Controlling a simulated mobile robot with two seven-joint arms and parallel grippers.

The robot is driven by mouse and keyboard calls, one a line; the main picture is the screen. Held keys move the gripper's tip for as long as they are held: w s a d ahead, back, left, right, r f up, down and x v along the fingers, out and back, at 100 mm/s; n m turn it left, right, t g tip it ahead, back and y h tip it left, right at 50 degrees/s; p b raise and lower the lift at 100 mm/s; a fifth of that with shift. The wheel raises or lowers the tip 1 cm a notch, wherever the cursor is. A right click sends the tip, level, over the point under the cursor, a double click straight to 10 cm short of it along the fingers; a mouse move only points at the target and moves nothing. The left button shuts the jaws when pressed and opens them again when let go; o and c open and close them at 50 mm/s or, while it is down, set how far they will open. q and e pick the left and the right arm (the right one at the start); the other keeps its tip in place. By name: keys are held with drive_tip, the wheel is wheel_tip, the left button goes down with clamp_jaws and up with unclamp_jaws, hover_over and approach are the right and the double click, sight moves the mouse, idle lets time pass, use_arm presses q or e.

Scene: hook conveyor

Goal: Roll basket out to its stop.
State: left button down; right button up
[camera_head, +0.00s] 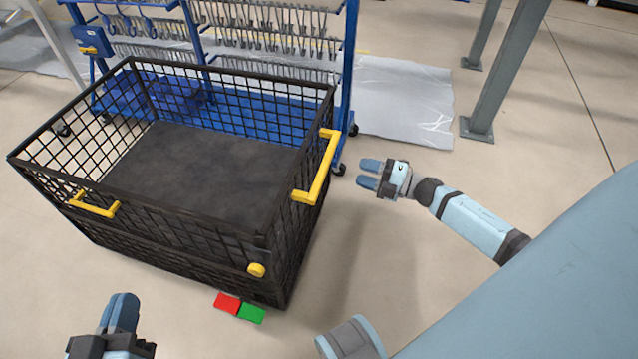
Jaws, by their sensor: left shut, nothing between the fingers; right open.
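The basket (285,225) is a black wire mesh cart with a dark floor, left of centre in the head view. It has a yellow handle (322,168) on its right side, another yellow handle (95,207) on its near side, and a yellow knob (256,270) low at the near right corner. My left gripper (124,306) is shut and empty, in front of the basket's near side and apart from it. My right gripper (367,174) is open and empty, a little right of the right-side handle, apart from it, with its fingers pointing left.
Red (228,304) and green (252,313) pieces sit by the basket's near right corner. A blue rack (349,70) with many hooks stands behind the basket. Grey posts (505,75) stand at the back right. The floor right of the basket is open.

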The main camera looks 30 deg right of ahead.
sight(322, 164)
drive_tip(key=w+a+b, duration=0.1)
drive_tip(key=w+a, duration=0.1)
drive_tip(key=w, duration=0.1)
drive_tip(key=w+a+f+n+b, duration=0.1)
drive_tip(key=w+a+b, duration=0.1)
drive_tip(key=w, duration=0.2)
drive_tip(key=w+a+f+n+g+y+b, duration=0.1)
drive_tip(key=w+a+b, duration=0.1)
drive_tip(key=w, duration=0.1)
drive_tip(key=shift+w+a+f, duration=0.2)
drive_tip(key=shift+w, duration=0.05)
use_arm(q)
drive_tip(key=shift+m+g+h, duration=0.3)
drive_tip(key=shift+m+h, duration=0.1)
drive_tip(key=shift+m, duration=0.2)
wheel_tip(322, 164, down, 4)
drive_tip(key=shift+w+d+f, duration=0.1)
drive_tip(key=shift+d+f, duration=0.05)
drive_tip(key=shift+f, duration=0.05)
use_arm(e)
drive_tip(key=shift+w+a, duration=0.3)
drive_tip(key=shift+w, duration=0.1)
clamp_jaws()
